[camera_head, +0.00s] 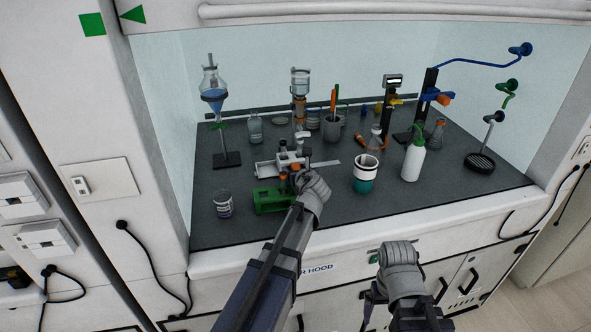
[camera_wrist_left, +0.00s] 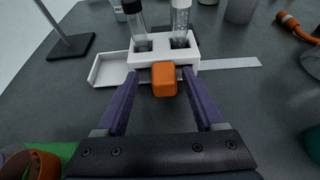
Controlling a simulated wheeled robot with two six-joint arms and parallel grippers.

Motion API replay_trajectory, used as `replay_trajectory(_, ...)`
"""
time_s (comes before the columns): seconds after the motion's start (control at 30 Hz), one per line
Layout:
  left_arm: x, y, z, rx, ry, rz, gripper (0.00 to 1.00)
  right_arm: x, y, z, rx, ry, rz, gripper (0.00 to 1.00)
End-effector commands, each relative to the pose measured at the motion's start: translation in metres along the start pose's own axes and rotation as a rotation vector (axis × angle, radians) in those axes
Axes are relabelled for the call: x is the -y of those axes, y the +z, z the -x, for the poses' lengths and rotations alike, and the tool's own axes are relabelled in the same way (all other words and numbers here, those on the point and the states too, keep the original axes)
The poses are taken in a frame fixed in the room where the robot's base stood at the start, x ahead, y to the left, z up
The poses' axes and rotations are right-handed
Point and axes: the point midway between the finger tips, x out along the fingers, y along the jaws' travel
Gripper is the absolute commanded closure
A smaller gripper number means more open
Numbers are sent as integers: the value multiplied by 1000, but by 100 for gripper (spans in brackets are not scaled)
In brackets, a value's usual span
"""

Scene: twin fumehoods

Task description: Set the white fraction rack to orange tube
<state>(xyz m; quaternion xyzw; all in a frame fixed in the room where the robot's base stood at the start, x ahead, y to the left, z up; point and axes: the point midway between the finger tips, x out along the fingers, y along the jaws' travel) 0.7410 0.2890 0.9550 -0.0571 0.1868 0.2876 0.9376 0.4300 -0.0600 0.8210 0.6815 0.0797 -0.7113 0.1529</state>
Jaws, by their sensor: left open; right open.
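The white fraction rack (camera_wrist_left: 165,52) is a block on a flat white rail, with an orange block-shaped handle (camera_wrist_left: 164,79) on its near face. Two clear tubes stand upright in it, one with a black cap (camera_wrist_left: 131,6) and one with a white cap (camera_wrist_left: 181,4). The rack (camera_head: 290,159) also shows in the head view, partly behind my left gripper (camera_head: 296,178). In the wrist view my left gripper (camera_wrist_left: 156,100) is open, its fingers on either side of the handle; contact cannot be told. My right gripper (camera_head: 372,296) is open and empty in front of the hood, partly hidden.
A green rack (camera_head: 270,202) and a small dark-labelled jar (camera_head: 223,205) stand near the front left. A separatory funnel stand (camera_head: 227,159) is behind left.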

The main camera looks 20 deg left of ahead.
Motion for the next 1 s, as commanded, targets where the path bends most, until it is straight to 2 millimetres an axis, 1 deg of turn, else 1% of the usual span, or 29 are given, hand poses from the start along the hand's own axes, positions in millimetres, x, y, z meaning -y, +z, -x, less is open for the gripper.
replay_trajectory(0.17, -1, 2, 23, 1, -2, -2, 30, -1, 1, 10, 0, 0, 0, 0)
replay_trajectory(0.4, -2, 2, 63, 0, -1, -2, 30, -2, 2, 26, 0, 0, 0, 0)
replay_trajectory(0.5, -2, 1, 72, 0, 1, -1, 30, -3, 2, 29, 0, 0, 0, 0)
replay_trajectory(0.6, -1, 0, 75, 0, 1, -1, 30, -3, 2, 29, 0, 0, 0, 0)
replay_trajectory(0.83, -1, 0, 74, 0, 2, 0, 30, -3, 2, 28, 0, 0, 0, 0)
replay_trajectory(1.0, -1, -1, 70, 0, 2, 0, 30, -2, 2, 26, 0, 0, 0, 0)
